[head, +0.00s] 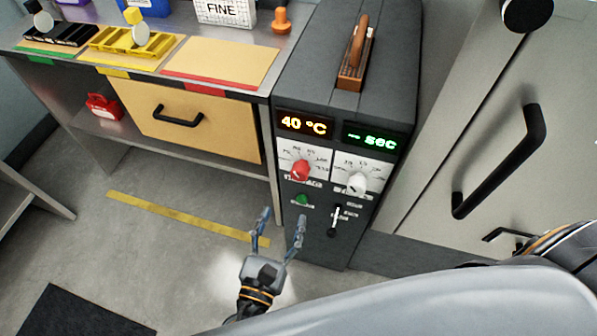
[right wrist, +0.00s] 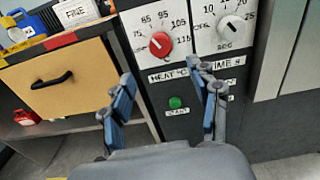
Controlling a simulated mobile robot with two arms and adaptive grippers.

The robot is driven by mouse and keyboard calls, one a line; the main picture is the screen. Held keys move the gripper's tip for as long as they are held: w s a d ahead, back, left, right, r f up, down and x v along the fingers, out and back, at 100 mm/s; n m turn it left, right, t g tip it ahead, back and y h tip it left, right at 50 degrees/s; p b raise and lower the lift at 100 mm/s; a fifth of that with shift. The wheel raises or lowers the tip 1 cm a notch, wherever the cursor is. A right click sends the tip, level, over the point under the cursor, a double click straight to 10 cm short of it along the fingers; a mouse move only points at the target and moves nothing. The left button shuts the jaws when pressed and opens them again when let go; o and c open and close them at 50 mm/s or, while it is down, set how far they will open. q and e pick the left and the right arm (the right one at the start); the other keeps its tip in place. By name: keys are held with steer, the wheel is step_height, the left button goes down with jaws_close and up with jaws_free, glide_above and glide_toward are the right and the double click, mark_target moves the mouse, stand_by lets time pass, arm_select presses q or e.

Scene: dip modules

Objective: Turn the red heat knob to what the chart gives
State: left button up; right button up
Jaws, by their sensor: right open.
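The red heat knob (head: 301,171) sits on a white dial plate on the left of a dark machine's front (head: 335,230). In the right wrist view the red knob (right wrist: 161,44) has marks around it: 75, 85, 95, 105, 115. Its pointer direction is hard to tell. The orange display (head: 305,124) above it reads 40 °C. My right gripper (head: 281,228) is open and empty, in front of the machine and below the knob, apart from it. Its fingers also show in the right wrist view (right wrist: 167,100). No chart is readable. My left gripper is not in view.
A white time knob (head: 357,183) is beside the red one, under a green display (head: 370,140) showing dashes and "sec". A green button (head: 302,200) and a lever (head: 335,220) are below. A bench with a drawer (head: 187,122) stands left; a cabinet handle (head: 500,165) is right.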

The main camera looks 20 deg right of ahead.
mark_target(298, 177)
steer(key=p+x, duration=0.1)
steer(key=x, duration=1.1)
